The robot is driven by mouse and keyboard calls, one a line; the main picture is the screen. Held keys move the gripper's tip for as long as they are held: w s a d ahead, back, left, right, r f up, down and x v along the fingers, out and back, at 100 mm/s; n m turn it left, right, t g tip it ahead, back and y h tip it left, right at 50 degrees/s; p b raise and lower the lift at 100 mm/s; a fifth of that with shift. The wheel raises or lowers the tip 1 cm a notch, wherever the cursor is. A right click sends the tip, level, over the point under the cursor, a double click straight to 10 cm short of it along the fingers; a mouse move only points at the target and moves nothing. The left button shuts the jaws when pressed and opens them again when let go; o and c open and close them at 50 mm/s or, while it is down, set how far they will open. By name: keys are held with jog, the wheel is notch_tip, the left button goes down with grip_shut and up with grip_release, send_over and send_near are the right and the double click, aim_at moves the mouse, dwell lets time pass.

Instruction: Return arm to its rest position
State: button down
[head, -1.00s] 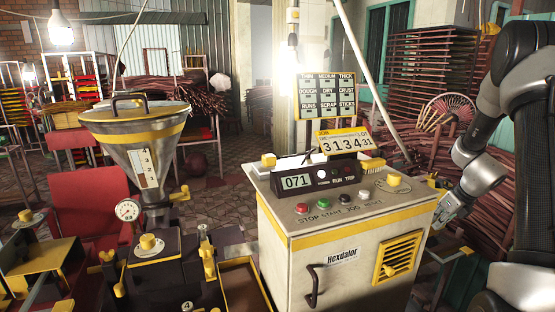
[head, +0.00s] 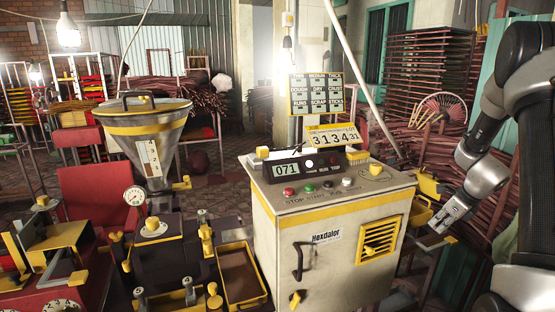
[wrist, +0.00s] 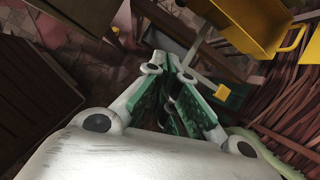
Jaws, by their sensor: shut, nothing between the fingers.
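My arm (head: 490,165) hangs bent at the right edge of the head view, its forearm angled down and to the left. My gripper (head: 444,224) is right of the control cabinet (head: 335,255) and looks apart from it. In the wrist view my gripper (wrist: 178,72) has its green-padded fingers close together, with nothing held. A yellow tray (head: 420,212) sits just left of and behind the fingertips in the head view; I cannot tell the gap between them.
The cabinet carries buttons, a display reading 071 (head: 287,170) and a number sign (head: 332,137). A metal hopper (head: 150,135) and an extruder with yellow knobs stand left. Bundles of red sticks (head: 440,120) fill the right back. Some floor is open behind the hopper.

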jog(key=s+a+r+n, duration=0.5)
jog(key=s+r+n, duration=0.3)
jog(key=s+n, duration=0.1)
jog(key=s+a+r+n+h, duration=0.1)
jog(key=s+a+r+n, duration=0.5)
jog(key=s+r+n, duration=0.2)
jog(key=s+a+r+n+h, duration=0.1)
jog(key=s+a+r+n, duration=0.4)
jog(key=s+r+n, duration=0.3)
jog(key=s+n, duration=0.3)
jog(key=s, duration=0.4)
jog(key=shift+a+r+n, duration=0.3)
jog(key=shift+r, duration=0.05)
jog(key=shift+s, duration=0.1)
